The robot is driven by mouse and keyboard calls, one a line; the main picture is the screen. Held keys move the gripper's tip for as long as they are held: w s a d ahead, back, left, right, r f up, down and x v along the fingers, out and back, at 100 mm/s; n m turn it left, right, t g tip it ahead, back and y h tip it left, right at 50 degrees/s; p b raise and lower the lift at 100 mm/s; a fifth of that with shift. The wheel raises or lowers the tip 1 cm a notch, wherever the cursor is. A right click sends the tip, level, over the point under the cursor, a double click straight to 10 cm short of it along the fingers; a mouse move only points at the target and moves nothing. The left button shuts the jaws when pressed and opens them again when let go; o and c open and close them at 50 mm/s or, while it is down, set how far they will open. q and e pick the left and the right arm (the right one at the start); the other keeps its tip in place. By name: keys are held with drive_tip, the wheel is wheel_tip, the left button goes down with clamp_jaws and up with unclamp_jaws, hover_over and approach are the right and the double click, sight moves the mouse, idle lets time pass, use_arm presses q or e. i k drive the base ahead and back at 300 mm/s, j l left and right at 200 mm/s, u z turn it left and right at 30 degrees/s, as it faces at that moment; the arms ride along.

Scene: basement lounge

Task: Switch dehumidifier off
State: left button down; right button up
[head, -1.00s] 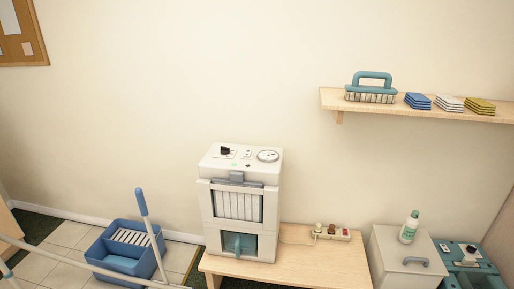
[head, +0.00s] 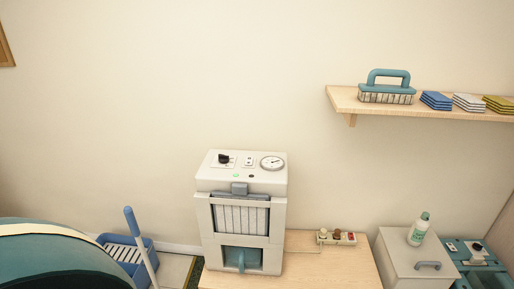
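The dehumidifier (head: 241,214) is a white box standing on a low wooden bench, in the middle of the head view. Its top panel has a black knob (head: 224,158), a small switch plate (head: 249,160) and a round dial (head: 272,163). A small green light (head: 236,175) glows on the panel, with a dark spot beside it. A grey latch, a slatted grille and a window with a teal part are on its front. Neither of my grippers is in view.
The bench (head: 330,270) also holds a power strip (head: 337,238) with plugs. A white bin (head: 408,262) with a bottle (head: 419,229) on it stands to the right. A wall shelf (head: 430,108) holds a brush and sponges. A blue mop bucket (head: 122,252) is at left.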

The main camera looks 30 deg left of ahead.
sight(249, 161)
drive_tip(key=i+j+z, duration=0.1)
drive_tip(key=j, duration=0.6)
drive_tip(key=i+j+z, duration=0.1)
drive_tip(key=j, duration=1.3)
drive_tip(key=i+z, duration=0.05)
drive_tip(key=i, duration=0.05)
